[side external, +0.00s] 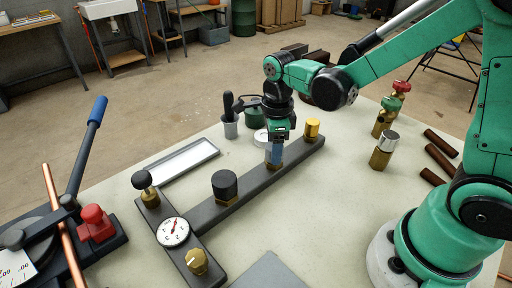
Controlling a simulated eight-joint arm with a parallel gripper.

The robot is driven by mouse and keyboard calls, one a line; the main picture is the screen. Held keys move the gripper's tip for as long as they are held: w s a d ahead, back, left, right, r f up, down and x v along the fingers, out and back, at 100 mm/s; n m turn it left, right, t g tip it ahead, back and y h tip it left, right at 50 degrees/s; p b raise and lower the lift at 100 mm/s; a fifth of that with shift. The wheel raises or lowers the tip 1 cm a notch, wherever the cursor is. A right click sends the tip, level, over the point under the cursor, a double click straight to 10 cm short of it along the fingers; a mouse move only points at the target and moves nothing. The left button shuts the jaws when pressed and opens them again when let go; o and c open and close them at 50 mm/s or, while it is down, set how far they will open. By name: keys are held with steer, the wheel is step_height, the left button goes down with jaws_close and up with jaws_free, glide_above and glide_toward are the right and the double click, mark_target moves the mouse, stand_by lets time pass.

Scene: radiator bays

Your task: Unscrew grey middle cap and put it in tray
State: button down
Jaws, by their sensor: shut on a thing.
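A dark bar (250,184) lies across the bench with fittings standing along it. My gripper (275,154) points straight down over the middle fitting, and its bluish fingers are shut around the top of it. The grey middle cap is mostly hidden by the fingers. A brass base (273,165) shows just below them, so the cap appears still at its fitting. The tray (181,160) is a shallow pale rectangle with a dark rim, left of the bar, and looks empty.
A pressure gauge (173,232) and a black knob (142,180) stand at the bar's left end. A cup with a black-handled tool (230,126) stands behind.

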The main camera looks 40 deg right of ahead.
steer(key=n, duration=0.5)
steer(key=shift+n, duration=0.4)
steer(key=n, duration=2)
steer(key=shift+n, duration=0.4)
steer(key=shift+c, duration=2.4)
jaws_free()
